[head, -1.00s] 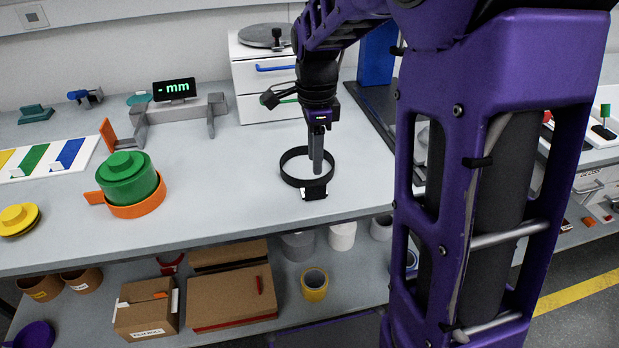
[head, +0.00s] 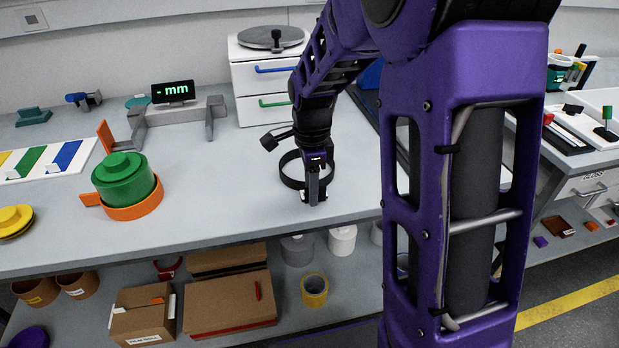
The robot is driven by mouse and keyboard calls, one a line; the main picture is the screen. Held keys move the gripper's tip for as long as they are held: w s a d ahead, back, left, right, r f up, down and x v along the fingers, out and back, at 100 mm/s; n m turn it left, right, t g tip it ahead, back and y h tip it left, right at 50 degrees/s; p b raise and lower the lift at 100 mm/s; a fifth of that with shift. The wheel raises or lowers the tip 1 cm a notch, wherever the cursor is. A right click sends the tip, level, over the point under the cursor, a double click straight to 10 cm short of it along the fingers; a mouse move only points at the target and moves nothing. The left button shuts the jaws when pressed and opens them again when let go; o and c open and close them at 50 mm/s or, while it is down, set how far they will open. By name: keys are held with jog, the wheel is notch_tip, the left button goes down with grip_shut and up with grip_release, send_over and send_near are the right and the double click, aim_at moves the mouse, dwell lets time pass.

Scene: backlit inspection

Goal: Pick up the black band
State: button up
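The black band (head: 283,175) is a round loop standing on the grey bench top, with a small dark block with white marks at its front. My gripper (head: 313,197) points straight down at the front of the band, and its fingers cover most of that block. The fingertips are at or very close to the block. Whether they touch it or have closed on it cannot be told, as the fingers overlap from this angle. The far side and both sides of the loop still show around the gripper.
A green lidded pot in an orange ring (head: 136,207) stands to the left. A grey gauge with a lit display (head: 173,91) and a white drawer unit (head: 262,80) stand behind. The bench's front edge is close to the band. The bench between pot and band is clear.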

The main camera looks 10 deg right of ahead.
grip_shut()
